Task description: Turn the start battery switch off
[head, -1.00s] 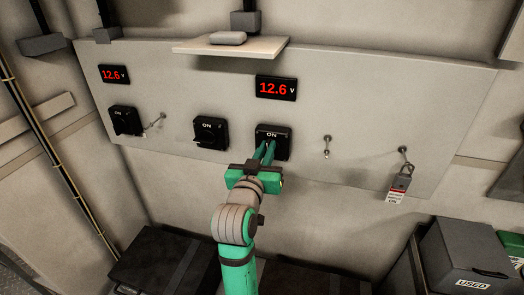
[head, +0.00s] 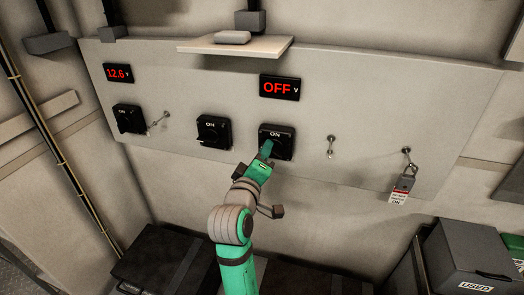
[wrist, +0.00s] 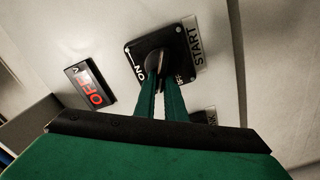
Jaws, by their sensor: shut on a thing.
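The start battery switch is a black square rotary switch (head: 284,141) on the grey panel, right of the other two switches. In the wrist view the switch (wrist: 150,45) has a START label (wrist: 194,42) beside it and ON and OFF marks on its plate. My gripper (head: 267,150) is shut on its knob (wrist: 158,64), with the green fingers on both sides. The knob is partly hidden by the fingers. The display above the switch (head: 279,88) reads OFF in red, and it also shows in the wrist view (wrist: 90,88).
Two more black switches, left (head: 127,119) and middle (head: 214,132), sit on the panel. The left display (head: 118,73) reads 12.6. A small shelf (head: 270,48) juts out above. A padlock with a tag (head: 405,183) hangs at right.

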